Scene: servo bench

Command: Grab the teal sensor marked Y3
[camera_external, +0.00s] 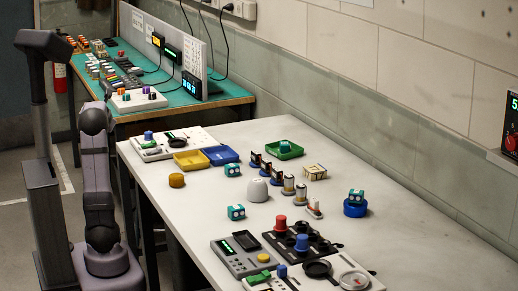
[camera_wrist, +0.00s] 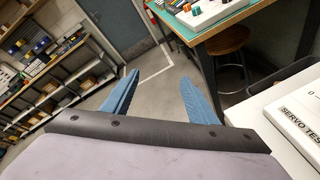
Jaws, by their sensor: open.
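Several small teal sensors with two white round faces are on the white table in the external view. One sensor (camera_external: 233,170) stands near the blue tray, and another sensor (camera_external: 236,212) stands nearer the front. A third sensor (camera_external: 285,147) is in the green tray (camera_external: 297,154). Another sensor (camera_external: 356,195) sits on a blue round stand (camera_external: 354,210). Their markings are too small to read, so I cannot tell which is Y3. My gripper (camera_wrist: 160,77) is open and empty in the wrist view, its blue fingers apart over the floor. No sensor shows there.
A white dome (camera_external: 256,190) and a row of upright parts stand mid-table. Yellow (camera_external: 191,160) and blue (camera_external: 220,155) trays lie at the back left. Control panels with knobs (camera_external: 302,243) fill the front. A wall runs along the right. Bare table lies at right.

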